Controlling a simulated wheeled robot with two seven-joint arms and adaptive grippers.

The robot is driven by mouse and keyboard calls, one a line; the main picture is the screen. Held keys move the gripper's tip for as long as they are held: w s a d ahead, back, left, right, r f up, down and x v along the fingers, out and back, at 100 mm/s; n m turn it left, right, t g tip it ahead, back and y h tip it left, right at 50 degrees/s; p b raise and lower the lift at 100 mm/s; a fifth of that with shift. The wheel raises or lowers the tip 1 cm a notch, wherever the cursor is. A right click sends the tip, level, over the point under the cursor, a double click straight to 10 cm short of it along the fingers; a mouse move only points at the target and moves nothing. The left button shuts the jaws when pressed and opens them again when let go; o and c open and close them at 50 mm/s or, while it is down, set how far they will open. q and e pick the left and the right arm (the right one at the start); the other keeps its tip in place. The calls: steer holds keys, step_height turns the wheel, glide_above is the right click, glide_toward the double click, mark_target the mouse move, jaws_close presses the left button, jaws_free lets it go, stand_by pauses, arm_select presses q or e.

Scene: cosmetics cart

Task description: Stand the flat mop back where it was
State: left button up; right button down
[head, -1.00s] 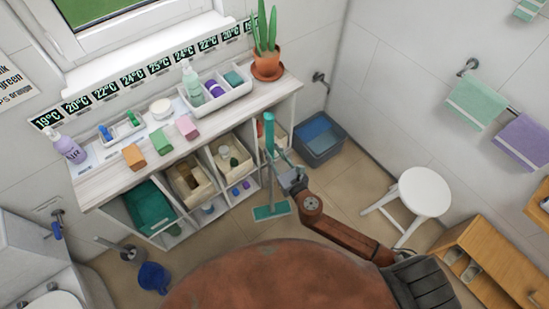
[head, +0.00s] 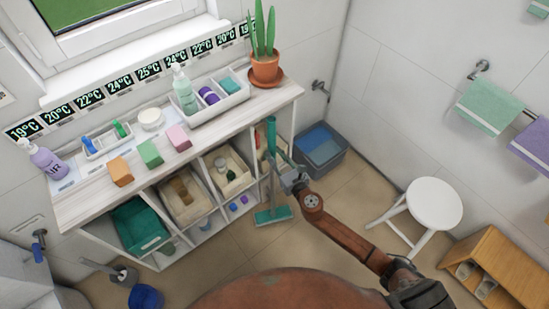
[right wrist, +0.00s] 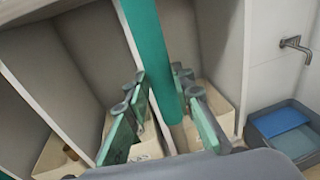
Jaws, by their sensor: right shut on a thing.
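The flat mop has a teal handle (head: 271,133) and a flat teal head (head: 273,214). It stands nearly upright in front of the right end of the white shelf unit (head: 284,104), its head low at the tiled floor. I cannot tell if the head touches the floor. My right gripper (head: 279,158) is shut on the handle below its top. In the right wrist view the handle (right wrist: 152,50) runs between the two teal-padded fingers, in front of the shelf compartments. My left gripper is not in view.
A grey-blue bin (head: 320,150) stands right of the shelf unit, close to the mop. A white stool (head: 434,203) and a wooden rack (head: 493,268) are at the right. A potted plant (head: 266,68) stands on the shelf top. Floor is clear between mop and stool.

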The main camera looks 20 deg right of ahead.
step_height(320, 180, down, 2)
steer(key=shift+b, duration=0.4)
steer(key=shift+r, duration=0.2)
steer(key=shift+f, duration=0.15)
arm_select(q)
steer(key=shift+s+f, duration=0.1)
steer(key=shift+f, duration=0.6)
arm_select(e)
steer(key=c, duration=1.7)
jaws_free()
steer(key=shift+f, duration=0.1)
steer(key=shift+o, duration=0.2)
steer(key=shift+r, duration=0.2)
arm_select(q)
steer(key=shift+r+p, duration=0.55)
steer(key=shift+p, duration=0.1)
arm_select(e)
steer(key=v, duration=1.2)
